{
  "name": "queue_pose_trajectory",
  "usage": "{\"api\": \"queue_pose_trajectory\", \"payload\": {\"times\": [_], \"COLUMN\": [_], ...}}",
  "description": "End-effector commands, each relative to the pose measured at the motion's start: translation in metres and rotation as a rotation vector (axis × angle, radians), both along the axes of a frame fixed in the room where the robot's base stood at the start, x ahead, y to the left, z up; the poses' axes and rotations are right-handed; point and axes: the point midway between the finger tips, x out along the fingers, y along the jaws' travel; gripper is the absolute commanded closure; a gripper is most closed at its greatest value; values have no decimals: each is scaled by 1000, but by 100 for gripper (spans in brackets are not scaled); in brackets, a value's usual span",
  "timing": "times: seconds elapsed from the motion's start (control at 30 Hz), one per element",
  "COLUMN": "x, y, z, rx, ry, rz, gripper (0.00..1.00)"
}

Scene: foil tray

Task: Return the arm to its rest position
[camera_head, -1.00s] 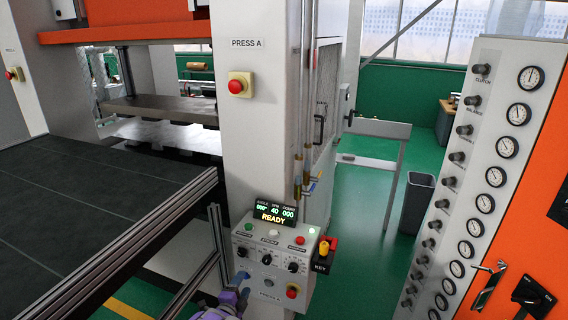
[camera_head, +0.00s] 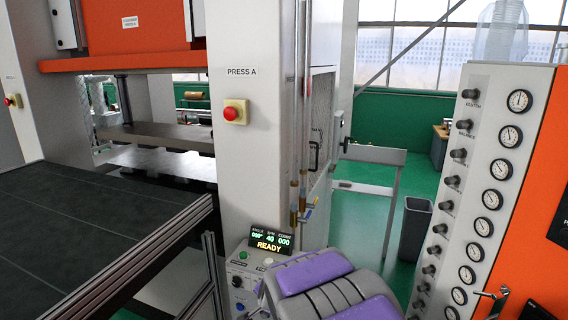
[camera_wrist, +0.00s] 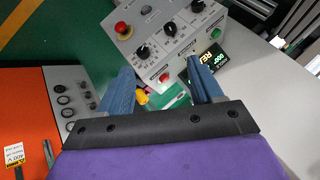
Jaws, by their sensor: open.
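My gripper (camera_wrist: 168,85) shows in the wrist view with its two blue fingers apart and nothing between them. Beyond the fingers lies the press control panel (camera_wrist: 175,35), with knobs, coloured buttons, a red stop button (camera_wrist: 122,28) and a lit display (camera_wrist: 205,68). In the head view my purple and grey arm fills the bottom centre and covers most of the control panel (camera_head: 240,275). The display (camera_head: 270,241) above it reads READY. The gripper's fingers are hidden in the head view.
The press column (camera_head: 250,130) with a red stop button (camera_head: 235,112) stands behind the panel. A dark table (camera_head: 80,225) with a metal edge is at left. A gauge panel (camera_head: 485,180) on an orange cabinet is at right. A grey bin (camera_head: 415,230) stands on the green floor.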

Motion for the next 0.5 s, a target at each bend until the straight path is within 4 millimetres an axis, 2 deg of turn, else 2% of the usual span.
{"api": "queue_pose_trajectory", "payload": {"times": [0.03,0.27,0.5], "x": [-16,-109,-221], "y": [-11,-55,-102], "z": [10,28,40], "rx": [-16,-116,-210], "ry": [29,205,399], "rz": [31,213,399], "gripper": [35,35,35]}}
